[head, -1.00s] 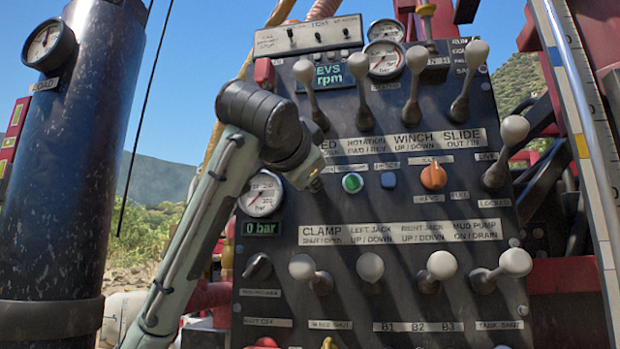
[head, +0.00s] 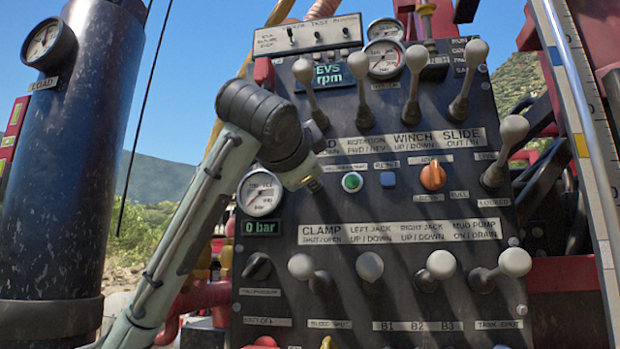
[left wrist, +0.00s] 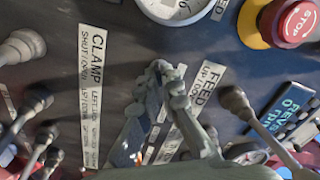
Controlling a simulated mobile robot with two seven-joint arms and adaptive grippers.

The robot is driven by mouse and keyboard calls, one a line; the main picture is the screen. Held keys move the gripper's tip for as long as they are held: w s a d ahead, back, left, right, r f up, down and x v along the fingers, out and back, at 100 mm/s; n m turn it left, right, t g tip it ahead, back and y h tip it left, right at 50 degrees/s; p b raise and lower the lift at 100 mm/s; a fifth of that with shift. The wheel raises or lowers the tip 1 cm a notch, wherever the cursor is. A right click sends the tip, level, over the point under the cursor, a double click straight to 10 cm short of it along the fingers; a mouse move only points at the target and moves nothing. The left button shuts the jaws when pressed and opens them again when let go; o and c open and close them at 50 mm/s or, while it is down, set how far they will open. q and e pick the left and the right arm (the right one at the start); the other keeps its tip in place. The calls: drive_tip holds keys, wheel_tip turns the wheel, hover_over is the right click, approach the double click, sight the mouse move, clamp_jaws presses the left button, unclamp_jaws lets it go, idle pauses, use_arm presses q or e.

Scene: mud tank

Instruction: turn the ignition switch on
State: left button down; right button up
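My left arm comes in from the lower left in the head view. Its gripper (head: 315,186) is at the face of the dark control panel (head: 390,205), left of the green button (head: 352,182). In the left wrist view the two fingers come together at their tips (left wrist: 168,72), between the CLAMP label (left wrist: 92,95) and the FEED label (left wrist: 208,85). They look shut. I cannot make out the ignition switch itself; the gripper covers the panel at its tips, so I cannot tell whether they hold anything. My right gripper is in neither view.
A pressure gauge (head: 261,192) is close left of the gripper. Lever knobs (head: 302,267) stand out below and more levers (head: 359,66) above. An orange knob (head: 432,177) and a blue button (head: 388,180) are to the right. The red stop button (left wrist: 298,22) shows in the wrist view.

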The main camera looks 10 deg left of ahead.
use_arm(q)
drive_tip(key=c, duration=1.7)
unclamp_jaws()
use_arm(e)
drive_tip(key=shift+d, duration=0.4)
use_arm(q)
drive_tip(key=s, duration=1.2)
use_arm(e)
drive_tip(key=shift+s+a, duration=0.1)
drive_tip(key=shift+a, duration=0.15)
